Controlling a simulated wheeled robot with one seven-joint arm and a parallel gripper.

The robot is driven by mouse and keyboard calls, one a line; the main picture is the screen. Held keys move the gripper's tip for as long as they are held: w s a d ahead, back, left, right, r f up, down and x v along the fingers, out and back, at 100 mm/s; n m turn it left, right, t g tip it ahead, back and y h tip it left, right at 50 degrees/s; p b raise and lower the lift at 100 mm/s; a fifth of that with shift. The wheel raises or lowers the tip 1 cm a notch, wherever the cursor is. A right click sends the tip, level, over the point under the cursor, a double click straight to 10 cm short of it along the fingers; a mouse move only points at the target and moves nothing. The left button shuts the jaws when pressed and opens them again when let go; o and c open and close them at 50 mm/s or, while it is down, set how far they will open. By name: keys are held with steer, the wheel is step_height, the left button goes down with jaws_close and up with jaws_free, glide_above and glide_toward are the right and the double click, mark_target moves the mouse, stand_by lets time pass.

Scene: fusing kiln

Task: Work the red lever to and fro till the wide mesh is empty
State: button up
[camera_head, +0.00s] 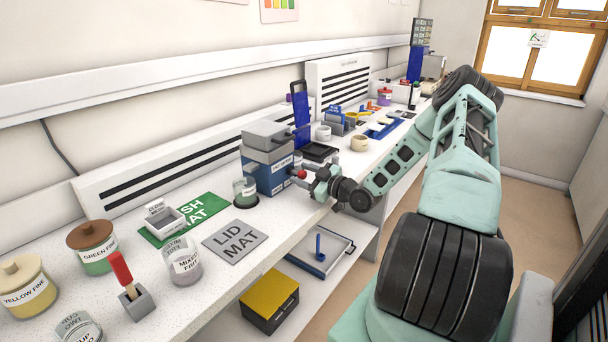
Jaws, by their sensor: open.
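A blue and grey boxy device (262,176) stands on the bench, with grey upper parts stacked on it. A red ball knob (301,174) sticks out at its right side; it looks like the end of the red lever, whose shaft is mostly hidden. My gripper (311,178) is open, right beside the red knob; I cannot tell whether its fingers are around it or touch it. The wide mesh cannot be made out, and the inside of the grey upper parts is hidden. A clear cup (245,192) stands at the device's left front.
A grey lid mat (235,240), a green mat (207,211) with a small white box, and a mixed frit jar (184,262) lie left. Nearer are green and yellow frit jars and a red handle (121,268) in a block. A yellow-topped box (270,298) sits on the lower shelf.

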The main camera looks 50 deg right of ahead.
steer(key=shift+c, duration=0.4)
jaws_close()
steer(key=a, duration=0.2)
steer(key=a+b, duration=0.1)
steer(key=a, duration=0.3)
steer(key=shift+s+a, duration=0.2)
steer(key=shift+s, duration=0.05)
steer(key=shift+o, duration=0.4)
jaws_free()
steer(key=shift+a, duration=0.1)
steer(key=shift+s+b, duration=0.4)
steer(key=shift+s, duration=0.1)
steer(key=s+d+b, duration=0.1)
steer(key=s+b, duration=0.2)
steer(key=s, duration=1.3)
steer(key=shift+s+d, duration=0.2)
steer(key=shift+d, duration=0.05)
